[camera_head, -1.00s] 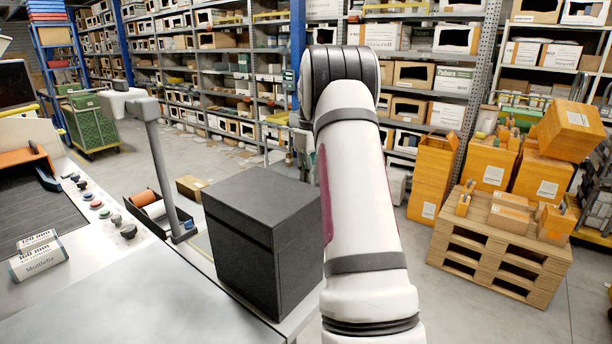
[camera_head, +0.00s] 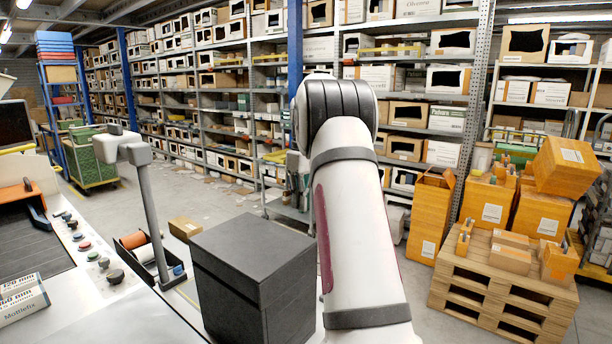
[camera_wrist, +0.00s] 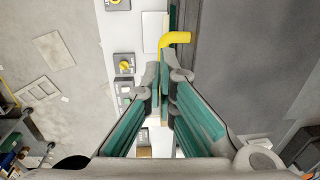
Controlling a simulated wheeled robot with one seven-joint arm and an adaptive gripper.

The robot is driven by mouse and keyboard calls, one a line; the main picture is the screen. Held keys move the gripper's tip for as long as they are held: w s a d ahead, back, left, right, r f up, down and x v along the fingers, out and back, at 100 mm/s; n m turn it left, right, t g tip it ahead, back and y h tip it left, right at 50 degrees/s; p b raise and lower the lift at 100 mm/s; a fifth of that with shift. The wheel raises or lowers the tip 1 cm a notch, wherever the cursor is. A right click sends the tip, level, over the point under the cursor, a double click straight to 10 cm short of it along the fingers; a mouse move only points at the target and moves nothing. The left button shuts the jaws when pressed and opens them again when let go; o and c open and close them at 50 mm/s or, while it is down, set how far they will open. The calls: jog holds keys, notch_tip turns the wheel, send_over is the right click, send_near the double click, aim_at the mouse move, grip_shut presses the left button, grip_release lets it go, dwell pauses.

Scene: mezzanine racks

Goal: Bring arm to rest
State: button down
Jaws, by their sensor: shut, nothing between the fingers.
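My arm (camera_head: 350,215) stretches up the middle of the head view and hides what lies behind it. My gripper (camera_wrist: 166,72) shows in the wrist view with its teal fingers closed together and nothing between them. It points down over a white panel (camera_wrist: 114,38) with grey-and-yellow controls. A yellow bent piece (camera_wrist: 176,38) shows just beyond the fingertips; I cannot tell how far below them it is. The gripper cannot be made out in the head view.
A dark grey box (camera_head: 252,262) stands close left of my arm. Left are a post (camera_head: 148,205) and a bench with buttons (camera_head: 92,256). A pallet (camera_head: 500,285) with orange boxes stands right. Shelves (camera_head: 215,100) line the back. Open floor (camera_head: 400,290) lies between arm and pallet.

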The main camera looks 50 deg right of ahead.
notch_tip(320, 180, up, 7)
jog(key=d+b, duration=0.1)
jog(key=shift+d, duration=0.3)
